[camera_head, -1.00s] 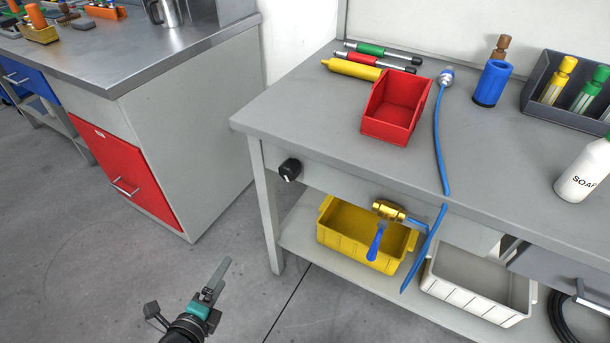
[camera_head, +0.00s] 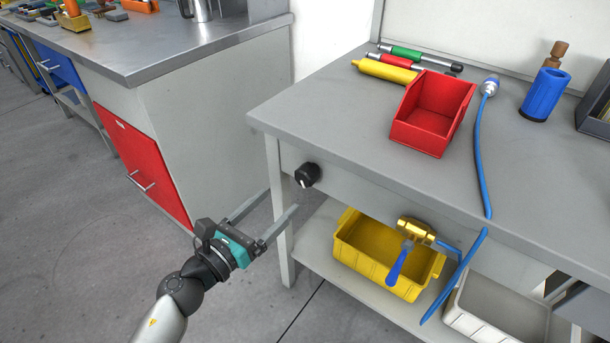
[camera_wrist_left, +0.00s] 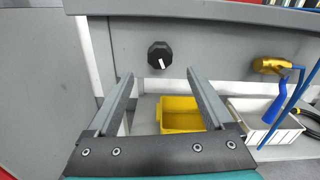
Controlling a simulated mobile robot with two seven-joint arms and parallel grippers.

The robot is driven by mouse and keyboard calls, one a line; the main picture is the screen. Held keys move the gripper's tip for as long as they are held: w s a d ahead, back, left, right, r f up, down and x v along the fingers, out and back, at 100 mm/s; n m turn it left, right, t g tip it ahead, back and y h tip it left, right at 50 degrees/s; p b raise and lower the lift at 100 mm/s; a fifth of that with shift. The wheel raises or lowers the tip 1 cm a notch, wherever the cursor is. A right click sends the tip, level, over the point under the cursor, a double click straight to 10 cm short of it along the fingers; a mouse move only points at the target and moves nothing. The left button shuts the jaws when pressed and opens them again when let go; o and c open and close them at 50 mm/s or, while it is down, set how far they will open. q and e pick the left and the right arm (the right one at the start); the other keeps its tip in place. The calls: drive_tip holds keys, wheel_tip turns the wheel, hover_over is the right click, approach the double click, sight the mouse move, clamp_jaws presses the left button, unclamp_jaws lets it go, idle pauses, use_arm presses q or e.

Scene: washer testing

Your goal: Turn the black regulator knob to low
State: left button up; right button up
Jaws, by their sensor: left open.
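The black regulator knob (camera_head: 307,175) sits on the front panel of the grey bench, near its left corner. In the left wrist view the knob (camera_wrist_left: 159,55) shows a white mark pointing down and slightly right. My left gripper (camera_head: 282,202) is open and empty, in front of the bench, below and left of the knob in the head view. In the left wrist view its two fingers (camera_wrist_left: 160,78) reach toward the panel, with the knob beyond and above the gap between the tips. The fingers appear apart from the knob. My right gripper is not in view.
A brass valve with a blue handle (camera_head: 399,262) and blue hose is right of the knob. A yellow bin (camera_head: 350,256) and white bin (camera_head: 468,322) are on the lower shelf. A red bin (camera_head: 425,138) stands on the bench top. A cabinet with a red door (camera_head: 140,165) is left.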

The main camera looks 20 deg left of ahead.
sight(302, 179)
use_arm(q)
drive_tip(key=x, duration=1)
drive_tip(key=shift+w+d+f, duration=0.1)
drive_tip(key=shift+w, duration=0.1)
clamp_jaws()
idle(0.4)
